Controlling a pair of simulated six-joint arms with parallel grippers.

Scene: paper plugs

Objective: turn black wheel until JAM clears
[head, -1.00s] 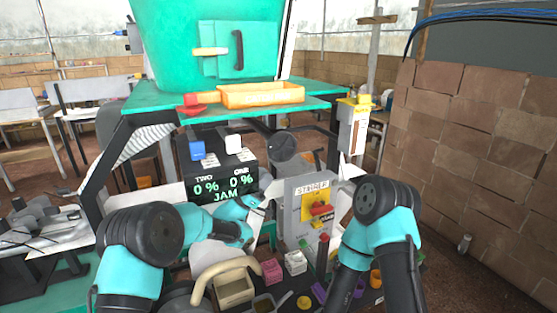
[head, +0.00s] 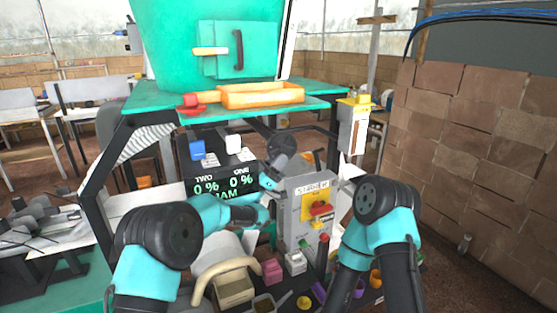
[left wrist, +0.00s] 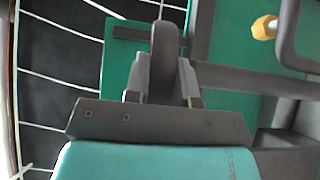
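The black wheel (head: 283,146) shows as a dark round shape under the green platform, behind the stamper box. The display (head: 222,184) reads TWO 0 %, ONE 0 % and JAM. My left arm reaches toward the wheel; its gripper is mostly hidden in the head view. In the left wrist view, the fingers of my left gripper (left wrist: 164,68) lie on both sides of a dark upright piece (left wrist: 164,42), perhaps the wheel's rim. I cannot tell whether they press on it. My right arm ends near the stamper's right side, its gripper hidden.
The grey stamper box (head: 308,212) with a red handle stands between my arms. Blue (head: 197,149) and white buttons sit above the display. Small coloured blocks and bins (head: 235,289) crowd the front. A brick wall (head: 480,160) stands at the right.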

